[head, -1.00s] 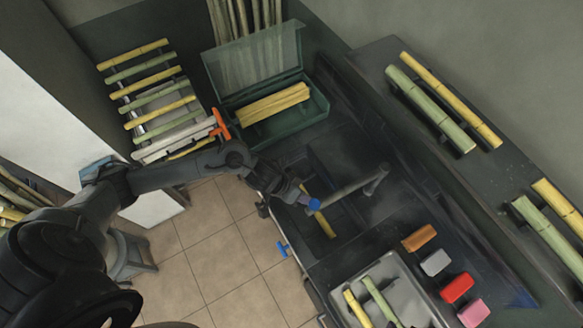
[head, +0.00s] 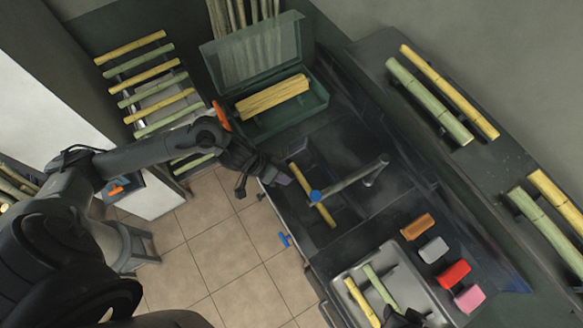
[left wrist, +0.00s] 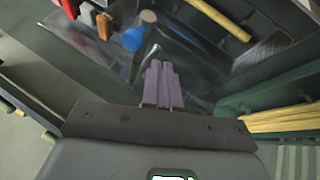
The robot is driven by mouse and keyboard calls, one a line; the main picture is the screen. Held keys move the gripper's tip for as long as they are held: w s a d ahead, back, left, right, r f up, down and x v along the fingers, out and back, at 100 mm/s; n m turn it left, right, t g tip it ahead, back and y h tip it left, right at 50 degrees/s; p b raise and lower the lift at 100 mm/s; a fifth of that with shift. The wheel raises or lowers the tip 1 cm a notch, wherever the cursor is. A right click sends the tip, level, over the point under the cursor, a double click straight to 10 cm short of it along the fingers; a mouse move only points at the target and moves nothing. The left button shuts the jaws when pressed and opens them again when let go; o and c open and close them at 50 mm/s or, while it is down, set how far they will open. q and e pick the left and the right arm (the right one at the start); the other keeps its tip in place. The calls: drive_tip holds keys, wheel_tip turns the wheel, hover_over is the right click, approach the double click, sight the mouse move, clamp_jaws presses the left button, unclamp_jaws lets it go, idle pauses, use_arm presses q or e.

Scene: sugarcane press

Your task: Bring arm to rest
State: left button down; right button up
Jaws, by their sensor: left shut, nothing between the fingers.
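My left gripper (head: 279,179) is at the near-left edge of the dark press counter. Its purple fingers (left wrist: 162,86) are shut with nothing between them. A yellow cane piece (head: 312,195) lies in the press, just right of the gripper and apart from it; it also shows in the left wrist view (left wrist: 220,18). The press lever (head: 350,181) has a blue knob (head: 315,196) that sits over the cane, and the knob shows beyond my fingers in the left wrist view (left wrist: 133,39). A dark shape at the bottom edge over the tray may be my right gripper; its fingers cannot be made out.
A green open box (head: 318,97) with yellow canes (head: 272,96) stands behind my left gripper. A rack of canes (head: 150,86) is at the left. A grey tray (head: 345,273) holds cane pieces, beside several coloured blocks (head: 455,274).

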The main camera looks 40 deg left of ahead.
use_arm(q)
drive_tip(key=s+d+r+n+g+h, duration=0.1)
drive_tip(key=s+d+n+h, duration=0.15)
drive_tip(key=s+d, duration=0.55)
drive_tip(key=w+d+r+n+t+p, duration=0.1)
drive_tip(key=d+r+n+t+p, duration=0.1)
drive_tip(key=d+r+t, duration=0.3)
drive_tip(key=s+a+m+g+y, duration=0.4)
drive_tip(key=a+y, duration=0.4)
drive_tip(key=a, duration=0.4)
drive_tip(key=shift+s+a+m+g, duration=0.2)
drive_tip(key=shift+s+m+g, duration=0.15)
drive_tip(key=shift+s, duration=0.3)
